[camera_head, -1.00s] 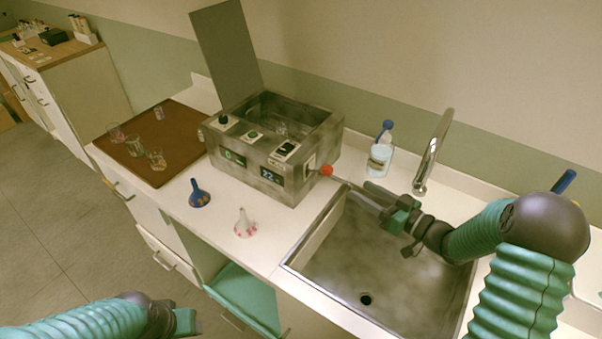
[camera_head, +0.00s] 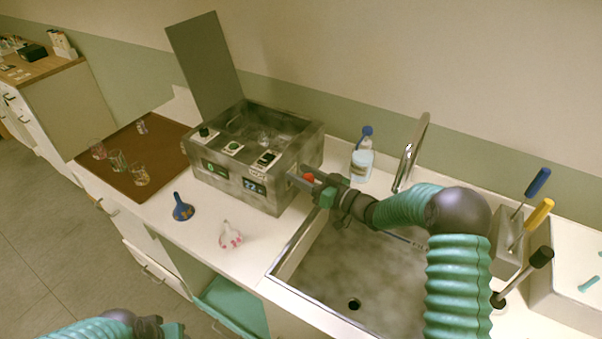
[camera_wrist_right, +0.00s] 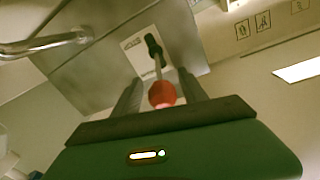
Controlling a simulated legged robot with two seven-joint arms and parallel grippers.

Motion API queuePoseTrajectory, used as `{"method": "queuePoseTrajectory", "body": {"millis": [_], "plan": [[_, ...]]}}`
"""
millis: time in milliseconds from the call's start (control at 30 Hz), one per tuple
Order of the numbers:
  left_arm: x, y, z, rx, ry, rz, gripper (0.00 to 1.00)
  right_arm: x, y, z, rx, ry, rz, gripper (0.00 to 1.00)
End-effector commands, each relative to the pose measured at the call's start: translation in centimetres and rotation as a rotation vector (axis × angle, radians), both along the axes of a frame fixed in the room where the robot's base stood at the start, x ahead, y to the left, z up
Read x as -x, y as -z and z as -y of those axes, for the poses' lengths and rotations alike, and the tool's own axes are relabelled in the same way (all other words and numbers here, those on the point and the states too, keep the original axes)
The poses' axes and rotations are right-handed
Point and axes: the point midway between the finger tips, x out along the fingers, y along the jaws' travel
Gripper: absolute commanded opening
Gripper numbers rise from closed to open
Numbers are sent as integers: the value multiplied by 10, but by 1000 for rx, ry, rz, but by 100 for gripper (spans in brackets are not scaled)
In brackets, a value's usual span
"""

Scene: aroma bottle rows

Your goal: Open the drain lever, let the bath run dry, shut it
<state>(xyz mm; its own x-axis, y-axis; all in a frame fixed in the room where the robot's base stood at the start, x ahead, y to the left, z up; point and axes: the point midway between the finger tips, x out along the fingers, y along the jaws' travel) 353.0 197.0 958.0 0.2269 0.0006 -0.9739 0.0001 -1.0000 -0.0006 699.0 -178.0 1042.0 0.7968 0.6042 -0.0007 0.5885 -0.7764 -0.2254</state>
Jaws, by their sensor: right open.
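The steel bath (camera_head: 235,190) stands on the counter with its lid (camera_head: 205,60) raised. Glassware (camera_head: 264,138) shows inside; the water level cannot be made out. The drain lever's red ball knob (camera_head: 309,177) sticks out from the bath's right side, beside the sink. My right gripper (camera_head: 304,183) is at the knob. In the right wrist view the red knob (camera_wrist_right: 162,94) lies between the two spread fingers (camera_wrist_right: 158,88), with the rod and dark pivot beyond it. Contact with the knob cannot be told. My left gripper (camera_head: 174,330) is at the bottom edge, its jaws unclear.
The sink (camera_head: 340,275) with its tap (camera_head: 411,150) is right of the bath. A bottle (camera_head: 362,163) stands behind. Glasses stand on a brown mat (camera_head: 115,170). Handled tools (camera_head: 540,182) are at right.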

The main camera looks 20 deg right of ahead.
Motion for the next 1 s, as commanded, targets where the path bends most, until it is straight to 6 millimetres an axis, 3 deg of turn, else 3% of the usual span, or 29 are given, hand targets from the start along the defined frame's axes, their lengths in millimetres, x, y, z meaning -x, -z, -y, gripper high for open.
{"method": "queuePoseTrajectory", "body": {"millis": [267,633,1000], "plan": [[0,0,0,0,0,0,50,-2,0,-3,1,0,1,49],[0,0,0,0,0,0,50,-1,0,-2,0,-1,0,0],[0,0,0,0,0,0,50,-1,0,-1,1,2,-1,0]]}}
